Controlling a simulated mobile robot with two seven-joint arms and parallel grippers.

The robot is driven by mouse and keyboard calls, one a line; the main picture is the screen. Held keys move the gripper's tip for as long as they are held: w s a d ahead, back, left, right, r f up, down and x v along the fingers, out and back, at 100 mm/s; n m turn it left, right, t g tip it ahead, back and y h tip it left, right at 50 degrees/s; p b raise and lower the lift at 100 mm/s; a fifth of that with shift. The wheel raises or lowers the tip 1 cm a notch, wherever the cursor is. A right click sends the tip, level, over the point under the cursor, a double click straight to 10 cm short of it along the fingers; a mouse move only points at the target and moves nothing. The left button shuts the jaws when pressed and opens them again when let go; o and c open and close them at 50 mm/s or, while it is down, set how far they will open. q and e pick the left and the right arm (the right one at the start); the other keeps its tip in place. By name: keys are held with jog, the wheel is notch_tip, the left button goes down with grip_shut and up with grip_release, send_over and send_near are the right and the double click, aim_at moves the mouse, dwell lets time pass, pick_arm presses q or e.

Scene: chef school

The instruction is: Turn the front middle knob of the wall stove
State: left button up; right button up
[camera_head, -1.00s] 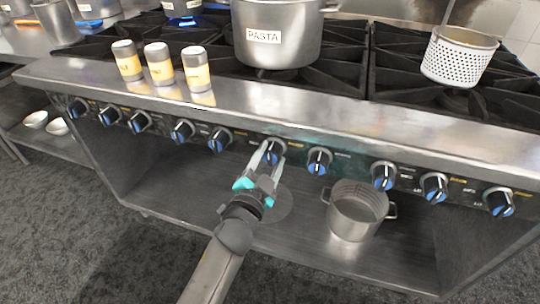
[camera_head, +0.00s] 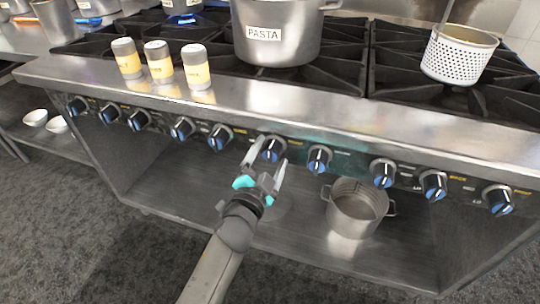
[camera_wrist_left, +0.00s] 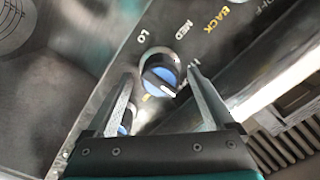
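A row of blue-and-black knobs with white pointer lines runs along the stove's front panel (camera_head: 350,160). My left gripper (camera_head: 268,157) is open, its two grey fingers spread just in front of one knob (camera_head: 272,150) near the middle of the row. In the left wrist view that knob (camera_wrist_left: 160,75) shows between the open fingers (camera_wrist_left: 163,82), a little beyond the tips; I cannot tell whether either finger touches it. LO, MED and HI marks surround it, with a yellow BACK label nearby. Another blue knob (camera_wrist_left: 126,122) is partly hidden by the left finger. My right gripper is out of view.
The neighbouring knobs (camera_head: 220,137) and (camera_head: 320,158) sit close on both sides. Three shakers (camera_head: 160,62) stand on the stove's front ledge. A PASTA pot (camera_head: 280,30) and a perforated basket (camera_head: 458,55) are on top. A steel pot (camera_head: 355,210) stands on the shelf below.

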pick_arm(q)
jog(key=shift+s, duration=0.1)
jog(key=shift+s+a, duration=0.1)
jog(key=shift+s, duration=0.1)
jog(key=p+v, duration=0.3)
jog(key=v, duration=1.1)
jog(key=shift+s, duration=0.3)
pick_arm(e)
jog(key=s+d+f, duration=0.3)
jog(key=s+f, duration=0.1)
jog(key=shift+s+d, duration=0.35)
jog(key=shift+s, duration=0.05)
pick_arm(q)
jog(key=shift+a, duration=0.1)
